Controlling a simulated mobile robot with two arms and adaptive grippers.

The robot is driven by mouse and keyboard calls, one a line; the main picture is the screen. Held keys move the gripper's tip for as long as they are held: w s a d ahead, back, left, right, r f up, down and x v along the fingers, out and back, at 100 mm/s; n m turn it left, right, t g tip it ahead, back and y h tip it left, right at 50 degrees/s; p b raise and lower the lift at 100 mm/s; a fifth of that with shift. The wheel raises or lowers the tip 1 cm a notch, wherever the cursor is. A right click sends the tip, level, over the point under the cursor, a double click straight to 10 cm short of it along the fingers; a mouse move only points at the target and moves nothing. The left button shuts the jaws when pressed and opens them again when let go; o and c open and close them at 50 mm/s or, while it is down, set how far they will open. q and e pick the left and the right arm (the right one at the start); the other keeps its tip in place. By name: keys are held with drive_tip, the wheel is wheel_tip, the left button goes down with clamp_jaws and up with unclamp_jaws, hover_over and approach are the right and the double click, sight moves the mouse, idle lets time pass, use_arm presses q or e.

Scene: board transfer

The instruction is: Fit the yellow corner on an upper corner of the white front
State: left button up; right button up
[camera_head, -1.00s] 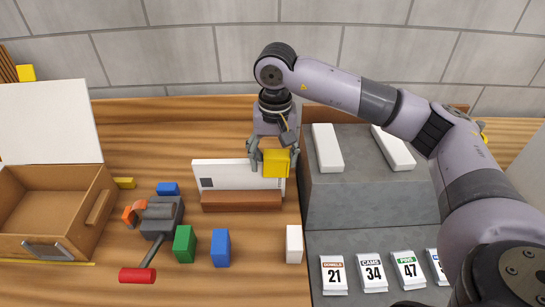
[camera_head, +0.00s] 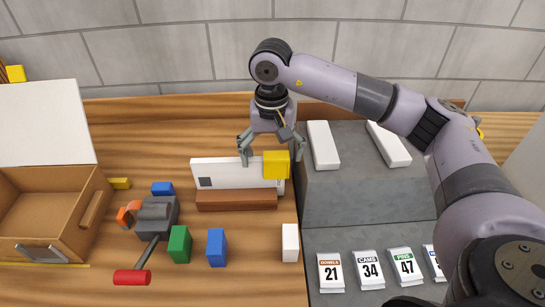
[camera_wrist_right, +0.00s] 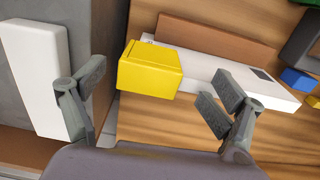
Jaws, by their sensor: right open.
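The white front (camera_head: 225,171) stands upright behind a brown wooden block (camera_head: 237,199) on the bench. The yellow corner (camera_head: 276,165) sits at the upper right corner of the white front. In the right wrist view the yellow corner (camera_wrist_right: 150,69) covers one end of the white front (camera_wrist_right: 235,79). My right gripper (camera_head: 271,160) is open just above and behind the white front. In the right wrist view its fingers (camera_wrist_right: 150,88) are spread wide with the yellow corner between them, not gripped. My left gripper is not in view.
A grey stepped stand (camera_head: 365,185) with white bars (camera_head: 323,145) is at the right, numbered packets (camera_head: 370,270) below it. A clamp (camera_head: 155,218), green (camera_head: 180,244) and blue (camera_head: 217,248) blocks and a white block (camera_head: 290,243) stand in front. An open wooden box (camera_head: 55,190) is at left.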

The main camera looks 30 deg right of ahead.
sight(272, 157)
wheel_tip(272, 157, up, 11)
idle(0.3)
idle(0.4)
